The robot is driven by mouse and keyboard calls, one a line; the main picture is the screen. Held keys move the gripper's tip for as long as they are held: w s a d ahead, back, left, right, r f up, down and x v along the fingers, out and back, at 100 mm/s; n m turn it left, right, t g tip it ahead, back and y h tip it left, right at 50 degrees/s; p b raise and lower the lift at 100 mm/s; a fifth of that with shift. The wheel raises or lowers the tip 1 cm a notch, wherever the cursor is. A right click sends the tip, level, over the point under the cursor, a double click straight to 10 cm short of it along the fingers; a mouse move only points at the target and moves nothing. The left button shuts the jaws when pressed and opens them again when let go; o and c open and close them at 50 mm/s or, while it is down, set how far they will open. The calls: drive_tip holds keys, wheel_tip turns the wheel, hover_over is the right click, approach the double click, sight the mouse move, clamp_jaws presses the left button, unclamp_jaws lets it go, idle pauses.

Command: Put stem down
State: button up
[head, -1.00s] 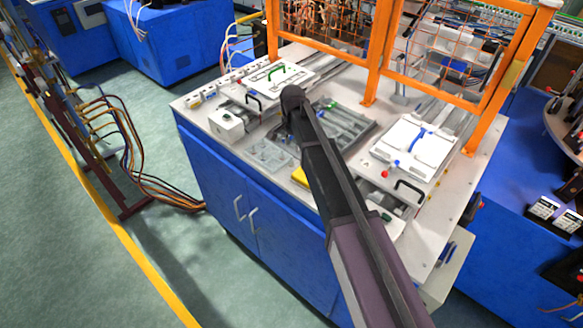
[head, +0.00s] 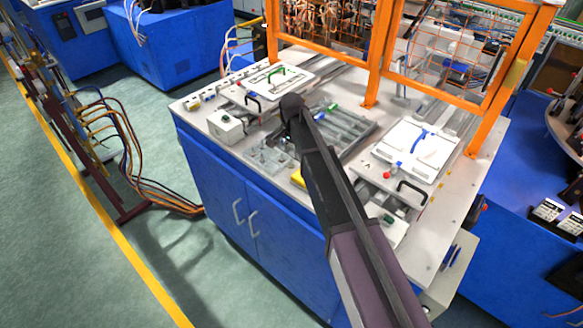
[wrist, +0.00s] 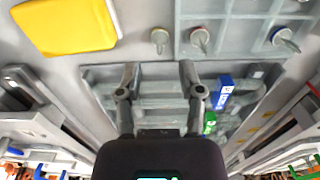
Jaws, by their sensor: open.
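My gripper (wrist: 158,76) is open in the wrist view, with nothing seen between its two fingers. It is over a grey slotted tray (wrist: 100,76), which also shows in the head view (head: 365,132). A blue-ended piece (wrist: 223,90) and a green-ended piece (wrist: 210,122) lie in the tray beside the right finger. I cannot tell which piece is the stem, or whether the fingers touch the tray. In the head view my arm hides most of the gripper.
A grey compartment tray (wrist: 240,22) with several small pointed metal pieces adjoins the slotted tray. A yellow block (wrist: 66,24) lies beside it. White fixtures with black handles stand left (head: 280,76) and right (head: 415,146). An orange frame (head: 372,70) rises behind.

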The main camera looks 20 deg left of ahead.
sight(291, 163)
drive_tip(key=shift+s+f+b, duration=0.1)
drive_tip(key=shift+f+b, duration=1.4)
drive_tip(key=shift+f, duration=0.35)
drive_tip(key=shift+c, duration=0.2)
clamp_jaws()
